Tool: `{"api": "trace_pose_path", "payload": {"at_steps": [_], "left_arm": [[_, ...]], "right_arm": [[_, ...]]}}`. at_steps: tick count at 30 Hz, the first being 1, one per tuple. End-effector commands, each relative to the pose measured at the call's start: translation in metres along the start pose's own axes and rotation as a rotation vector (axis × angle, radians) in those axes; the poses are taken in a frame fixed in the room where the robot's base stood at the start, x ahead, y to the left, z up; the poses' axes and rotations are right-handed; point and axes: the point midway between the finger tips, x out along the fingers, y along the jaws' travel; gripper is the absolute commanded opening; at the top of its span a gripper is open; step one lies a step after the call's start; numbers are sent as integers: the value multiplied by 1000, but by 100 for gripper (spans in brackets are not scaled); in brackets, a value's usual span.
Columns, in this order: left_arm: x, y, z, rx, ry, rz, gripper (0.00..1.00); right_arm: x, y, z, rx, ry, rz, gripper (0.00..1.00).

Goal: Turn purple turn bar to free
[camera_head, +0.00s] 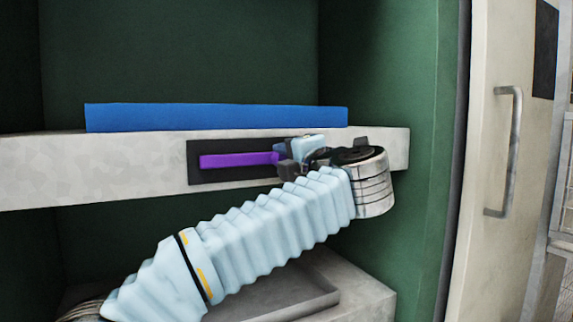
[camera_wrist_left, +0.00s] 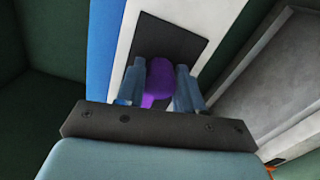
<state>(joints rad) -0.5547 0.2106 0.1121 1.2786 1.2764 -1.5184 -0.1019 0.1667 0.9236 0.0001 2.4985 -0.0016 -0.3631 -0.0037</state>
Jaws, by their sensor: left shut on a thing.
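The purple turn bar (camera_head: 236,160) lies level across a dark plate (camera_head: 199,178) on the front face of the pale shelf. My left gripper (camera_head: 288,160) is at the bar's right end, shut on it. In the left wrist view the purple bar (camera_wrist_left: 160,80) sits between the two fingers of my left gripper (camera_wrist_left: 160,88), with the dark plate (camera_wrist_left: 190,48) behind. The gripped end of the bar is hidden by the gripper in the head view. My right gripper is not in view.
A blue foam slab (camera_head: 215,117) lies on the pale shelf (camera_head: 90,170) above the bar. Green walls (camera_head: 385,80) enclose the shelf. A grey tray (camera_head: 355,290) is below. A pale door with a metal handle (camera_head: 515,150) stands at the right.

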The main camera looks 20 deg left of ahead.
Motion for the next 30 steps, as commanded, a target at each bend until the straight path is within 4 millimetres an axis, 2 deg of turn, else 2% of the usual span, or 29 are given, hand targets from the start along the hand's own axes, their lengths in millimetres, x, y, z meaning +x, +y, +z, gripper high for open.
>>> {"api": "trace_pose_path", "payload": {"at_steps": [16,17,21,30], "left_arm": [[0,-2,0,-20,1,-3,0],[0,-2,0,-20,1,-3,41],[0,-2,0,-20,1,-2,61],[-2,-1,0,-21,0,-1,61]], "right_arm": [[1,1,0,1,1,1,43],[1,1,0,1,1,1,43],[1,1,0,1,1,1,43],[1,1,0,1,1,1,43]]}}
